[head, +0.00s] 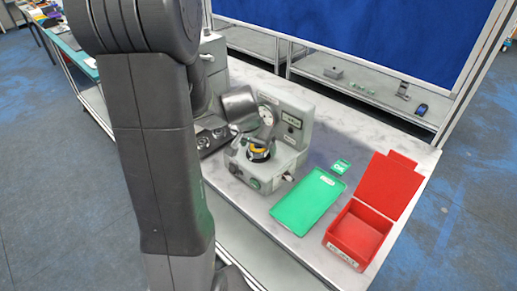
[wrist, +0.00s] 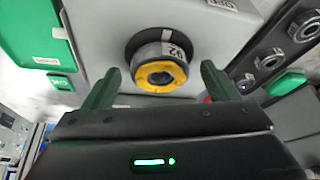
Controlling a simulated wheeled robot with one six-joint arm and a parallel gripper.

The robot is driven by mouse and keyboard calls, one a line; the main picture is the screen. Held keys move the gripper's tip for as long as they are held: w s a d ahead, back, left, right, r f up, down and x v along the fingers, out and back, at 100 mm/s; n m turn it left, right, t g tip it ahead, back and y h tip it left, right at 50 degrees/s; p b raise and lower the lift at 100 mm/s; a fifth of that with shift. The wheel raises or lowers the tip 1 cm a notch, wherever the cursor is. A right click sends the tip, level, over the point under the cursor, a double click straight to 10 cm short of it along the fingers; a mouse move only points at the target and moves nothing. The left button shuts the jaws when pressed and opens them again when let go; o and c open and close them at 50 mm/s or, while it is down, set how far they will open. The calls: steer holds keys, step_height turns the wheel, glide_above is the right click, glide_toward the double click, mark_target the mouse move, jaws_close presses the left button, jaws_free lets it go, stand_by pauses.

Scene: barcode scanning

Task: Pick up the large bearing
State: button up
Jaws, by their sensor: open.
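A silver ring-shaped part with a printed label and a yellow face (wrist: 160,72), apparently the large bearing, sits in a dark round seat on the grey machine. Gaps show on both sides, and I see no contact. The exact height of the fingers over it is hard to tell.
Several smaller bearings (wrist: 270,59) sit in a dark rack beside the machine. A green tray (head: 308,201), a small green card (head: 341,167) and an open red box (head: 361,232) lie right of the machine. Bare marble tabletop (head: 250,205) shows in front.

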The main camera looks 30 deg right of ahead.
steer(key=shift+c, duration=0.2)
steer(key=c, duration=1.2)
